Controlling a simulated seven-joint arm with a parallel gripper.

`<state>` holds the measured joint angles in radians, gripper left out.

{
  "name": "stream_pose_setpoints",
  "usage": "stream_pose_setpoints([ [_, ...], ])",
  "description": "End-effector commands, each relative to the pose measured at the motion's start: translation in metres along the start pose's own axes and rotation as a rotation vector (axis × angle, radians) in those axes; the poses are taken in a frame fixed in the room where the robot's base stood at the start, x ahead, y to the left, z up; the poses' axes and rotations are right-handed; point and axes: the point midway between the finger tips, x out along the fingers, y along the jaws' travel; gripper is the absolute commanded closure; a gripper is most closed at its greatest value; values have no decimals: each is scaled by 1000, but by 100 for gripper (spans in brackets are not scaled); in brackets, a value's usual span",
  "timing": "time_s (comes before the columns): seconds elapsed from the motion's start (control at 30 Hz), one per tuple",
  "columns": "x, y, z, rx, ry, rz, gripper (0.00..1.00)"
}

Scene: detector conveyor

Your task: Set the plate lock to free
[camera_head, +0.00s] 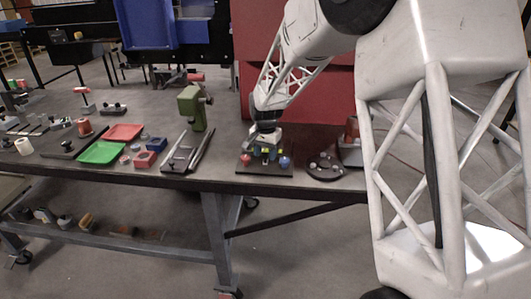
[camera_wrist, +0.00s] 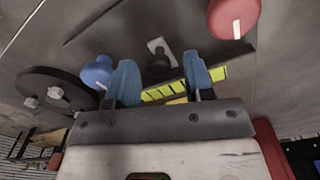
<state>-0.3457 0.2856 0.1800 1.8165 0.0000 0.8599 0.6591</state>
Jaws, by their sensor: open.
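A dark plate (camera_head: 262,171) lies near the table's front edge in the head view. It carries a red knob (camera_head: 245,158) and a blue knob (camera_head: 284,162). In the wrist view, the red knob (camera_wrist: 234,17) has a white mark and the blue knob (camera_wrist: 97,73) sits beside my left finger. A small black knob on a pale plate (camera_wrist: 156,47) shows beyond and between the fingers. I cannot tell which part is the plate lock. My gripper (camera_wrist: 160,68) is open above the dark plate, with nothing seen between its blue fingers.
A yellow-green marked strip (camera_wrist: 185,84) runs just behind my fingertips. A dark round disc with light knobs (camera_head: 324,167) lies right of the plate.

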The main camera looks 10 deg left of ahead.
Motion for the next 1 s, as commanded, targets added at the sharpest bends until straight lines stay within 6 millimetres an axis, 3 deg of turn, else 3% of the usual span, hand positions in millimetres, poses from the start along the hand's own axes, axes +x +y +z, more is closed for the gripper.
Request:
stream_pose_setpoints([
  [0.17, 0, 0, 0, 0, 0, 0, 52],
  [0.4, 0, 0, 0, 0, 0, 0, 89],
  [0.5, 0, 0, 0, 0, 0, 0, 100],
  [0.77, -1, 0, 2, 0, 0, 0, 100],
  [1.0, -2, 6, 19, -1, 1, -1, 100],
])
